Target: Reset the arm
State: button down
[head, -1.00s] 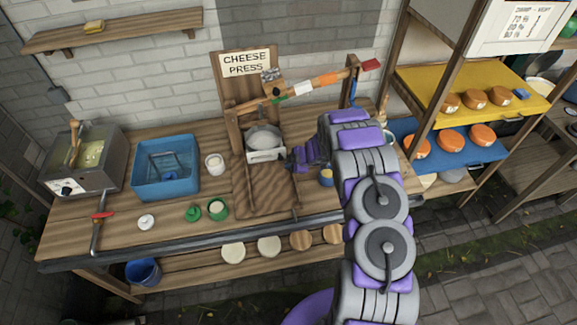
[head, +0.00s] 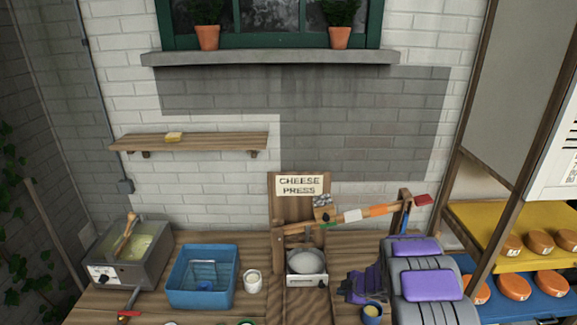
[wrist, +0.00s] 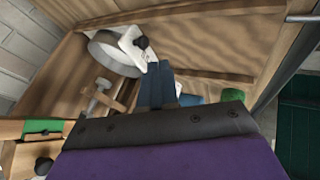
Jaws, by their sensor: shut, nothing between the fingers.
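My arm reaches in from the lower right in the head view. My purple and dark gripper (head: 346,291) points left, just right of the cheese press (head: 299,197). Its fingers are together and hold nothing; they also show in the wrist view (wrist: 158,85). A round pale mould (head: 307,262) with a white front sits at the press base, left of the fingertips. A metal ring-shaped vessel (wrist: 112,52) shows beyond the fingers in the wrist view. The press lever (head: 362,214) slants up to the right, behind and above my gripper.
A blue tub (head: 201,276), a vat with a wooden-handled tool (head: 127,254) and a white cup (head: 252,281) stand left on the bench. A small blue cup (head: 372,313) stands just below my gripper. Orange cheeses (head: 514,286) fill the shelves at right.

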jog(key=s+d+r+m+t+h+b, duration=0.1)
jog(key=s+d+r+m+h+b, duration=0.1)
jog(key=d+r+m+h, duration=0.45)
jog(key=s+d+r+m+h+b, duration=0.1)
jog(key=s+d+r+b, duration=0.15)
jog(key=r, duration=0.75)
jog(key=s+d+r+m+g+h+b, duration=0.1)
jog(key=s+r+m+g+h, duration=0.2)
jog(key=s, duration=0.5)
jog(key=s+a+m+g+y+b, duration=0.1)
jog(key=s+a, duration=0.5)
jog(key=s, duration=0.6)
jog(key=s+a+m+g+y+b, duration=0.2)
jog(key=s+a, duration=0.5)
jog(key=s, duration=0.4)
jog(key=s+a+f+m+g+y+b, duration=0.1)
jog(key=s+a+m+g+y+b, duration=0.1)
jog(key=s+a, duration=0.5)
jog(key=s+g+y, duration=0.1)
jog(key=s, duration=0.4)
jog(key=shift+s+y+b, duration=0.35)
jog(key=shift+b, duration=0.05)
